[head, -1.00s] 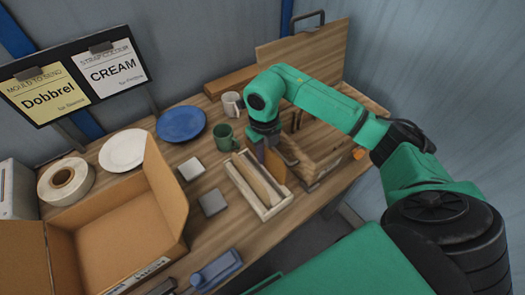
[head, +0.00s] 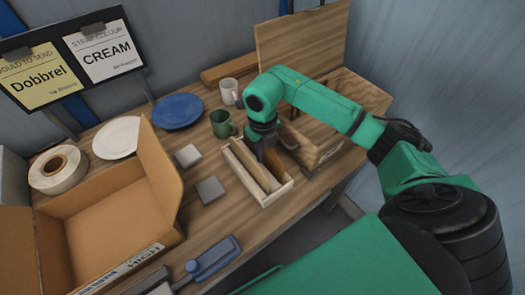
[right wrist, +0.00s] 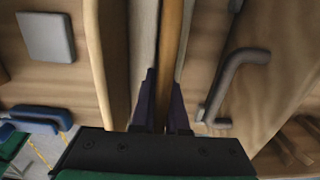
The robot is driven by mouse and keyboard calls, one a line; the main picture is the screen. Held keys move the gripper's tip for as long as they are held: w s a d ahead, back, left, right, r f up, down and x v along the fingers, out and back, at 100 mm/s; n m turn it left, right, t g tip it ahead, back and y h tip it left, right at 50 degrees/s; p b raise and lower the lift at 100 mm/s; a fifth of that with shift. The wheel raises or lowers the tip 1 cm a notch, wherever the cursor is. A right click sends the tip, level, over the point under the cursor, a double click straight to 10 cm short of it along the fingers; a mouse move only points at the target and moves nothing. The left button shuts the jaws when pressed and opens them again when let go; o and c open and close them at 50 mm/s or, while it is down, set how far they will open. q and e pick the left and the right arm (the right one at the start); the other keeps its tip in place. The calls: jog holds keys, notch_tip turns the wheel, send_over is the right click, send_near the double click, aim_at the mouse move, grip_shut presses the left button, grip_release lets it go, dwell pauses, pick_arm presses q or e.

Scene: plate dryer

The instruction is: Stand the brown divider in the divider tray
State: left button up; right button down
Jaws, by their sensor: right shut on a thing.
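The divider tray (head: 277,193) is a pale wooden tray near the table's front edge, with a tan divider (head: 248,165) standing lengthwise in it. My right gripper (head: 264,138) is over the tray and shut on the brown divider (head: 273,161). The brown divider is upright, beside the tan one on its right, within the tray's outline. In the right wrist view the dark fingers (right wrist: 164,100) pinch the brown divider (right wrist: 173,35) from both sides. Its lower edge is hidden, so I cannot tell whether it touches the tray floor. My left gripper is not in view.
A wooden box (head: 322,150) with a handle stands close on the tray's right. A green mug (head: 221,124), white mug (head: 229,91) and two grey blocks (head: 210,190) are behind and left. An open cardboard box (head: 110,215) fills the left. A blue tool (head: 215,258) lies in front.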

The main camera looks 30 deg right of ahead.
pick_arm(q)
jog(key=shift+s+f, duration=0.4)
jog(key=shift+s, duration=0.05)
pick_arm(e)
jog(key=shift+s+f, duration=0.35)
jog(key=shift+f, duration=0.2)
jog(key=c, duration=0.8)
grip_release()
jog(key=shift+b, duration=0.3)
jog(key=shift+c, duration=0.2)
jog(key=shift+w+r, duration=0.15)
jog(key=shift+r, duration=0.15)
notch_tip(320, 180, up, 10)
jog(key=shift+f+b, duration=0.15)
jog(key=shift+b, duration=1.05)
notch_tip(320, 180, up, 5)
jog(key=shift+p, duration=0.8)
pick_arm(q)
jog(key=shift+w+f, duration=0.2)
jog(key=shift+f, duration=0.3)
pick_arm(e)
jog(key=shift+r, duration=0.2)
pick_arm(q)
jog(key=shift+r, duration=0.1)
